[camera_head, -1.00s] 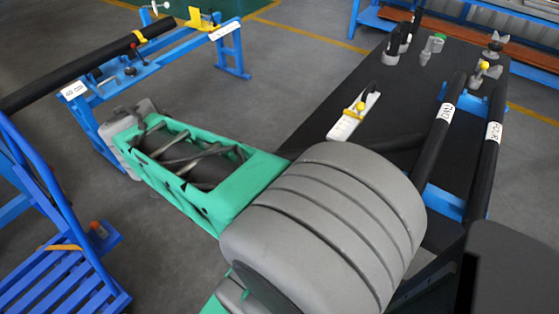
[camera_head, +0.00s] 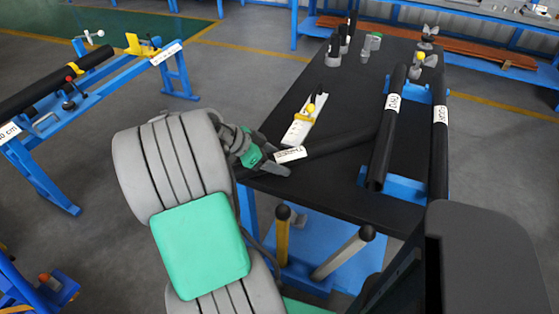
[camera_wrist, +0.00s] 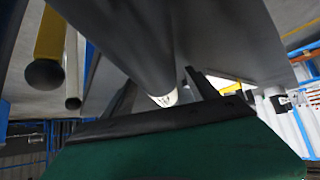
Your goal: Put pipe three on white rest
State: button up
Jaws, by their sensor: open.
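Pipe three (camera_head: 340,143) is a black pipe lying on the black table, with a white label (camera_head: 290,154) on its near-left end. My gripper (camera_head: 276,158) is open at that labelled end. In the wrist view my gripper (camera_wrist: 165,92) has one finger on each side of the pipe (camera_wrist: 137,42), and the white label (camera_wrist: 163,99) shows between them. I cannot tell whether the fingers touch it. On the blue stand at left are a small white rest (camera_head: 93,38) and a yellow rest (camera_head: 143,46).
Two more labelled black pipes (camera_head: 388,130) (camera_head: 440,145) lie on blue supports at the table's right. A white piece with a yellow clamp (camera_head: 303,122) lies behind the gripper. A long black pipe (camera_head: 45,88) rests on the left stand. Posts (camera_head: 282,235) stand below the table's front edge.

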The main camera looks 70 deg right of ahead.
grip_shut()
dwell(0.8)
jog(key=shift+w+r, duration=0.1)
jog(key=shift+r, duration=0.05)
